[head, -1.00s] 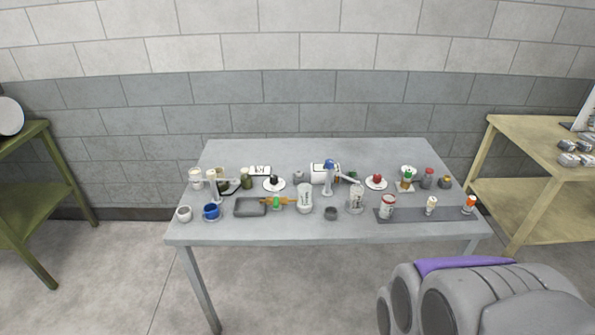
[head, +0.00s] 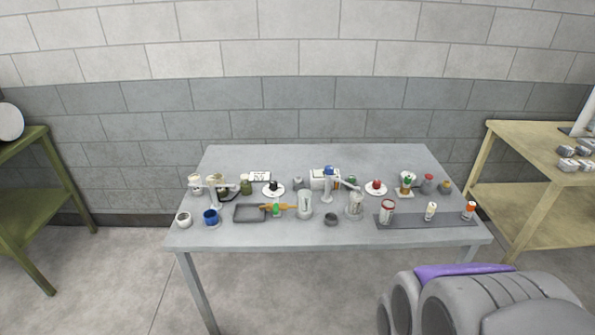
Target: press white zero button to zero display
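A small white box-shaped device (head: 318,179) stands at the back middle of the grey table (head: 240,158), partly behind a grey stand with a blue top (head: 330,171). A flat white-faced item (head: 260,176) lies further left at the back. Which of these carries the display and the white zero button is too small to tell. My arm shows only as a grey and purple link at the bottom right. My gripper is not in view.
Jars, cups and small containers crowd the table, with a dark grey tray (head: 249,213) at the front left and a dark mat (head: 427,220) at the front right. A green table (head: 35,160) stands left, a tan one (head: 520,150) right. The front table strip is clear.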

